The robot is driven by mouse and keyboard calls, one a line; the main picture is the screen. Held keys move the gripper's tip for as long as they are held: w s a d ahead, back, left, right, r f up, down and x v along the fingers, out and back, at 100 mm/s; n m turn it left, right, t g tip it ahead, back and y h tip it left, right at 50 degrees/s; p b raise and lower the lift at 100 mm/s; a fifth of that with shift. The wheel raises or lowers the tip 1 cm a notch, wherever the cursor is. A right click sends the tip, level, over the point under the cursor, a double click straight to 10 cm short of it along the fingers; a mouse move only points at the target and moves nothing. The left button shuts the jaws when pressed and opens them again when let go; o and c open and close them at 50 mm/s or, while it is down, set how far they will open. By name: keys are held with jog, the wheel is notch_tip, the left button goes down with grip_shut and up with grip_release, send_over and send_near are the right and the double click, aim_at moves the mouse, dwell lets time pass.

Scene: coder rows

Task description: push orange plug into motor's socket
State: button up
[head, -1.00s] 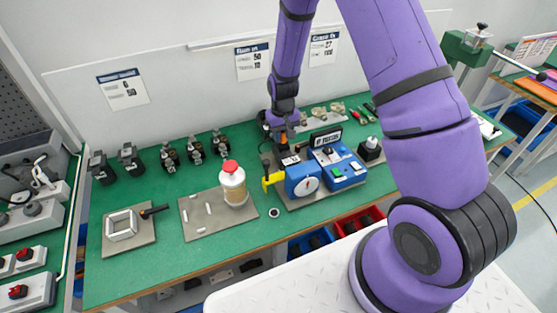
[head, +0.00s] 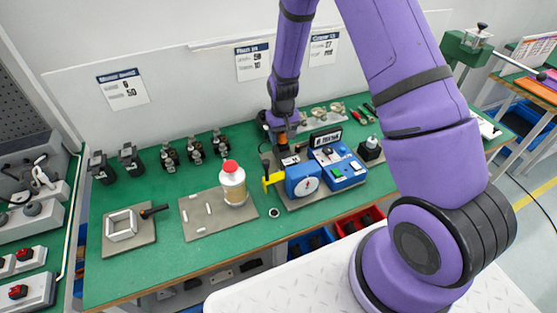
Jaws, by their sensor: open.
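The blue motor (head: 302,181) with a round white face stands on a grey plate on the green bench. A yellow part (head: 272,179) is on its left side. My gripper (head: 288,155) is just behind and above the motor, pointing down, and it is open. A small orange piece, likely the orange plug (head: 284,141), shows at the gripper. It is too small to tell whether it touches the fingers or sits in a socket. The motor's socket is not clear, hidden behind the gripper and motor top.
A white bottle with a red cap (head: 233,184) stands on a plate to the left. Several black fittings (head: 194,148) line the back.

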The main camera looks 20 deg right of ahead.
jog(key=shift+r, duration=0.15)
jog(key=shift+r, duration=2.35)
jog(key=o, duration=0.6)
notch_tip(320, 180, up, 11)
jog(key=shift+f, duration=0.1)
jog(key=shift+w, duration=0.1)
